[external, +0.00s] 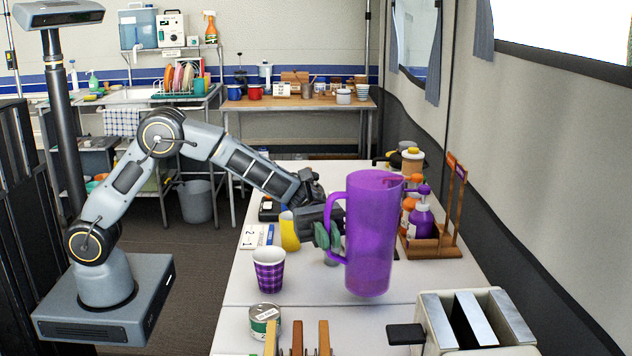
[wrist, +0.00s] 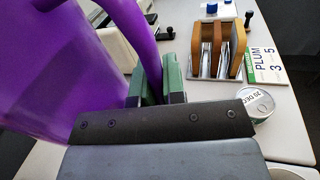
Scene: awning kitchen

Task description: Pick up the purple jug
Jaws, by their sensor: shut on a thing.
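The purple jug (external: 371,235) is tall and translucent with a handle on its left side. It is upright or nearly so above the white table; I cannot tell whether its base is clear of the surface. My gripper (external: 333,240) is at the jug's left side, shut on its handle. In the wrist view the green fingers (wrist: 164,82) close around the purple handle (wrist: 141,42), and the jug's body (wrist: 62,80) fills the left. The jug hides part of the fingers in the external view.
A checkered purple cup (external: 269,270), a can (external: 264,320) and a yellow cup (external: 289,232) stand left of the jug. A toaster (external: 470,322) is at the front right. A wooden rack (external: 440,245) with bottles stands behind right.

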